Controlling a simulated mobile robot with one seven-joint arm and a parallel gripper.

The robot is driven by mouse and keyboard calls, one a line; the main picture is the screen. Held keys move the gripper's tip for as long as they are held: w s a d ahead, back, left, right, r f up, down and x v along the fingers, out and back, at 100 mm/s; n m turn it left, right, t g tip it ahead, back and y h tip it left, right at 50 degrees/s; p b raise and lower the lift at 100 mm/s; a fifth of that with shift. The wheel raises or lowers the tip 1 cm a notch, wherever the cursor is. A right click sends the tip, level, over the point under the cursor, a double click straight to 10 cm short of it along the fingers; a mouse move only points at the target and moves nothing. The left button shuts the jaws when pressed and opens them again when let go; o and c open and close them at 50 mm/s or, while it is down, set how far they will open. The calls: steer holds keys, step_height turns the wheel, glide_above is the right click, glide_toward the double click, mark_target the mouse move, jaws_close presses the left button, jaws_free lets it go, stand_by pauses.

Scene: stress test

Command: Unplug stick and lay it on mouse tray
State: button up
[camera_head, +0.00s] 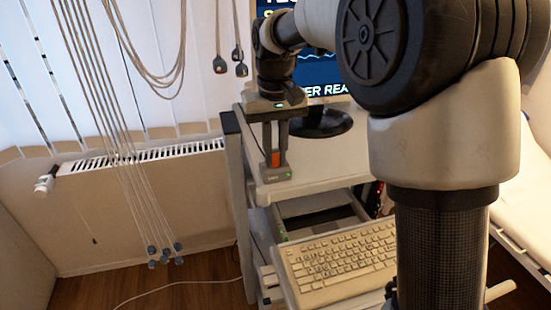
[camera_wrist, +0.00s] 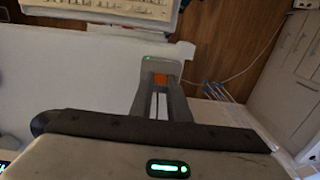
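The stick (camera_head: 276,159) shows as an orange piece standing upright in a small grey block (camera_head: 276,174) with a green light, on the front left corner of the cart's white top. My gripper (camera_head: 275,152) points down at it, its two fingers close together on either side of the orange part, apparently shut on it. In the wrist view the orange stick (camera_wrist: 160,79) fills the narrow gap between the fingertips, and the grey block (camera_wrist: 160,64) lies just beyond. The stick's lower end is hidden in the block. I cannot clearly make out the mouse tray.
A beige keyboard (camera_head: 345,262) sits on a lower pull-out shelf in front of the cart top (camera_head: 320,170). A monitor (camera_head: 325,70) on a dark round base stands behind. Cables (camera_head: 125,150) hang at the left before a radiator (camera_head: 165,153). A white cable lies on the wooden floor.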

mark_target(275, 150)
jaws_close()
steer(key=shift+r, duration=0.2)
steer(key=shift+r+p, duration=1.85)
steer(key=shift+r, duration=1)
